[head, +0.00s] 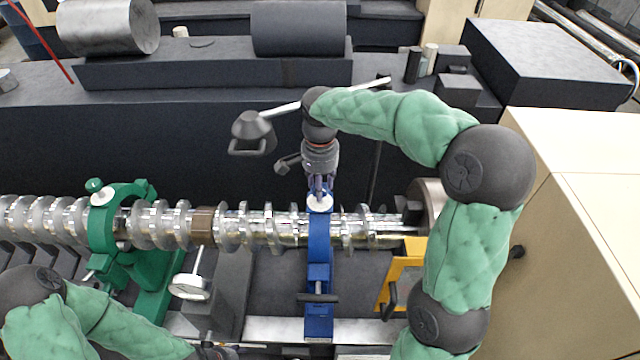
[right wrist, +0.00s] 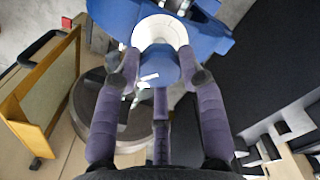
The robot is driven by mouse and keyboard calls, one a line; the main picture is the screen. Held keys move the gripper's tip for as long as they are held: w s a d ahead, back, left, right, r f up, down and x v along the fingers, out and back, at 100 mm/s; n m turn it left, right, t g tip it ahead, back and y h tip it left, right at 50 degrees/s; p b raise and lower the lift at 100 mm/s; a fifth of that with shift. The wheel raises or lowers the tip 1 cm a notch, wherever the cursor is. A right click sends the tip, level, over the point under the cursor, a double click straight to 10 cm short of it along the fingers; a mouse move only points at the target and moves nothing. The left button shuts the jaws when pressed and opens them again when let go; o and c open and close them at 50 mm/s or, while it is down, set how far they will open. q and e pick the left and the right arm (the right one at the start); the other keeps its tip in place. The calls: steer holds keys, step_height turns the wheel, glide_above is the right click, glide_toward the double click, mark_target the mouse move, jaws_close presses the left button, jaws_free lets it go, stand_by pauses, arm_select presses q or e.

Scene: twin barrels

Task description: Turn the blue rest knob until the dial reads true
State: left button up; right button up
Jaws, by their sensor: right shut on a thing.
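The blue rest (head: 319,250) stands around the shiny lobed shaft (head: 268,228) at mid picture. Its blue knob (right wrist: 158,66) sits in front of a round white disc (right wrist: 160,32) in the right wrist view. My right gripper (head: 319,183) comes down from above onto the top of the blue rest. My left gripper (head: 215,351) is barely in view at the bottom edge.
A green rest (head: 103,225) with a green knob (head: 95,186) holds the shaft at left. A yellow bracket (head: 400,275) stands right of the blue rest. A dark lamp-like head (head: 252,130) on a pale rod is close beside my right wrist. A wooden cabinet (head: 580,220) fills the right.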

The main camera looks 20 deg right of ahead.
steer(key=shift+s+f+n, duration=0.1)
steer(key=shift+n, duration=0.4)
steer(key=n, duration=1)
steer(key=shift+n, duration=0.3)
stand_by(0.4)
steer(key=shift+f, duration=0.1)
steer(key=o, duration=1.1)
steer(key=shift+o, duration=0.2)
